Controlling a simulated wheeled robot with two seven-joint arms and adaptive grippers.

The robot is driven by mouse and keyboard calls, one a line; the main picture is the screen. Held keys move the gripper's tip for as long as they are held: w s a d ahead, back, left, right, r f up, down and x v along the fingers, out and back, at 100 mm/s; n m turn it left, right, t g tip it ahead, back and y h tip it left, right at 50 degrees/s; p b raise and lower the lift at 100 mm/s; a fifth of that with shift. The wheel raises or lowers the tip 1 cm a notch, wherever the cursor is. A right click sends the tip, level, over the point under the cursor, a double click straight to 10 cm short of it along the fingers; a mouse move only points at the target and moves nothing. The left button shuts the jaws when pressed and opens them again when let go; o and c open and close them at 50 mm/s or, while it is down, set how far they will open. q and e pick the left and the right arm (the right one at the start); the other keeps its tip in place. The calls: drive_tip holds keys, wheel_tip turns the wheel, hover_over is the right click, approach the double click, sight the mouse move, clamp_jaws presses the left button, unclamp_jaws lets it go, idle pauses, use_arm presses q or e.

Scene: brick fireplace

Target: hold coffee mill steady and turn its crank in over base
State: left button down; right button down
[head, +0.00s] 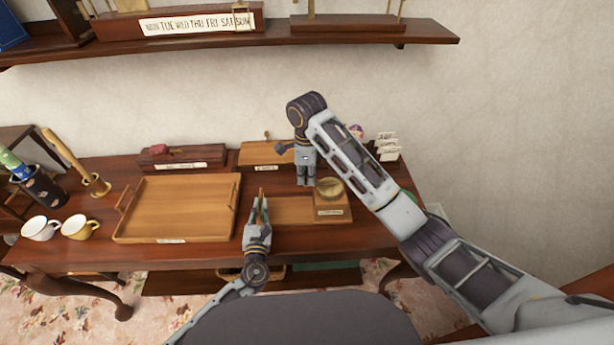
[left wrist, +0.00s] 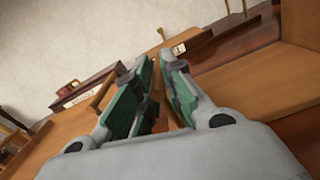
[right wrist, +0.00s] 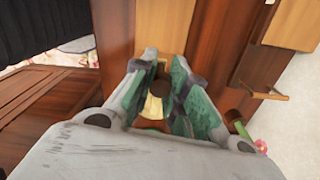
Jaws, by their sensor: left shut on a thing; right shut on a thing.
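The coffee mill seems to be the small wooden box with a round brass top (head: 331,188) and a front label, beside a flat wooden board (head: 292,209). My left gripper (head: 262,196) is left of the mill, at the board's left end, shut on a thin brown piece (left wrist: 156,98); whether that is part of the mill or base is unclear. My right gripper (head: 306,181) points down just left of the brass top. In the right wrist view its fingers close around a dark knob (right wrist: 159,88) above a brass part (right wrist: 152,108), apparently the crank knob.
A wooden tray (head: 178,208) lies left of the grippers. Two cups (head: 80,227) stand at the table's left. A low wooden box (head: 266,155) and card holders (head: 386,145) stand behind. A wall shelf (head: 370,37) hangs above.

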use_arm(q)
drive_tip(key=shift+s+d+f, duration=0.2)
use_arm(e)
drive_tip(key=shift+r, duration=0.15)
drive_tip(key=c, duration=1.5)
unclamp_jaws()
drive_tip(key=shift+r, duration=0.2)
